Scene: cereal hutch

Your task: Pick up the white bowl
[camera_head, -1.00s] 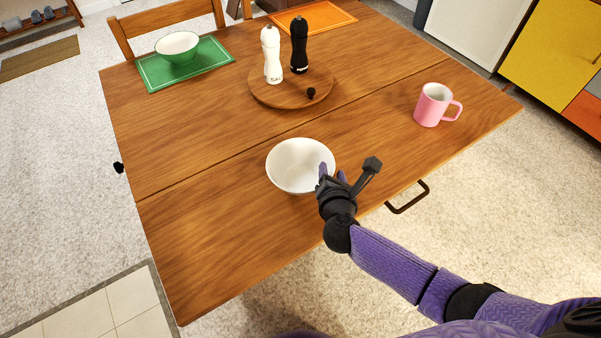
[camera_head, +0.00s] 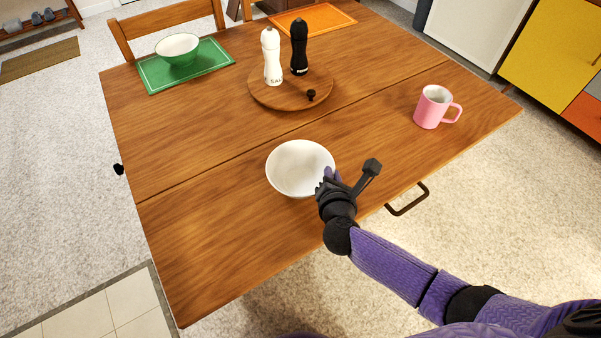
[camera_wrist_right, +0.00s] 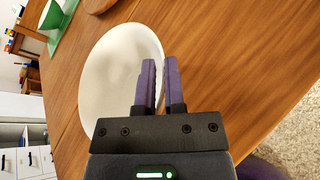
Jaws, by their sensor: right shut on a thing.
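The white bowl (camera_head: 298,167) is upright at the near part of the wooden table, in the head view. My right gripper (camera_head: 329,178) is at its near right rim. In the right wrist view, the bowl (camera_wrist_right: 110,75) fills the left of the picture, and the gripper's two purple fingers (camera_wrist_right: 158,82) are close together with the bowl's rim between them. The right gripper is shut on that rim. I cannot tell whether the bowl is clear of the tabletop. My left gripper is not in view.
A pink mug (camera_head: 432,107) stands to the right on the table (camera_head: 215,220). A round wooden board (camera_head: 270,97) holds a white mill (camera_head: 271,55) and a black mill (camera_head: 299,45). A green bowl (camera_head: 177,49) sits on a green mat (camera_head: 150,79). The table's left front is clear.

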